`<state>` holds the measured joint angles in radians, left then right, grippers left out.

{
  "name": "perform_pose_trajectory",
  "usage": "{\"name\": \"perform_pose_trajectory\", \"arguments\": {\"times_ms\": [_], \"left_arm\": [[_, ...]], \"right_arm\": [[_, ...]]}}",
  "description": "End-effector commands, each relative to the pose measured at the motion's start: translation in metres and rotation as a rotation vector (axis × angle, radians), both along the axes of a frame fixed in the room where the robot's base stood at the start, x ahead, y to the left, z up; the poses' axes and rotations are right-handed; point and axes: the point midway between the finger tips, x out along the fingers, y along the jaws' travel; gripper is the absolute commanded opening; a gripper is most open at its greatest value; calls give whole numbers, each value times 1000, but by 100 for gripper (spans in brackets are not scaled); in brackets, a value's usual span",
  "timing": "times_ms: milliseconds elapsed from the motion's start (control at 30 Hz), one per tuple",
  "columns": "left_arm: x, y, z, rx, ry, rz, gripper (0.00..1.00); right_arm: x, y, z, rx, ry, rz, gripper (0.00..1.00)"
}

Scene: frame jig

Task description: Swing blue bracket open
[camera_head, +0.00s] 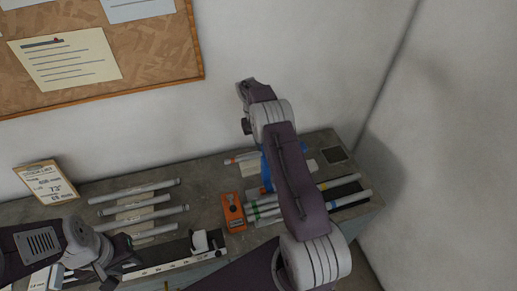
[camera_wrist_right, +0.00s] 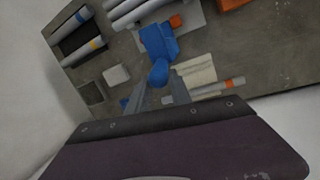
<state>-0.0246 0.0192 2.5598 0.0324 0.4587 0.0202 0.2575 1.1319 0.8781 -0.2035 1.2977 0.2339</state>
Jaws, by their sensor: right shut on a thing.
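The blue bracket (camera_wrist_right: 159,40) stands on the grey bench fixture in the right wrist view, with its rounded end towards me. In the head view only part of the blue bracket (camera_head: 266,172) shows beside my right arm, which covers the rest. My right gripper (camera_wrist_right: 160,82) is shut on the blue bracket's rounded near end. In the head view its fingers are hidden behind the arm. My left gripper (camera_head: 123,262) is low at the left, over the front of the bench and apart from the bracket. Its fingers are too small and dark to read.
Several grey tubes (camera_head: 140,191) lie on the bench (camera_head: 207,185) at the left. An orange device (camera_head: 233,212) stands left of the bracket, and banded tubes (camera_head: 342,199) lie to the right. A white wall is close behind; a small sign (camera_head: 47,181) stands far left.

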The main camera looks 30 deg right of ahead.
Motion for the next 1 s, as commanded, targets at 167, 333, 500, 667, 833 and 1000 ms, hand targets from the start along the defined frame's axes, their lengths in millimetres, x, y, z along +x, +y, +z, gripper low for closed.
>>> {"name": "perform_pose_trajectory", "arguments": {"times_ms": [167,333,500,667,833,1000], "left_arm": [[0,0,-3,0,0,0,36],[0,0,-5,0,0,0,36],[0,0,-5,0,0,0,36],[0,0,-6,0,0,0,36],[0,0,-6,0,0,0,36],[0,0,-6,0,0,0,36]], "right_arm": [[8,-2,-12,11,4,0,0],[14,-5,-16,11,5,1,0],[18,-7,-19,11,7,2,0],[20,-8,-21,12,8,3,0],[20,-8,-21,12,9,2,0],[20,-8,-21,13,10,2,0]]}}
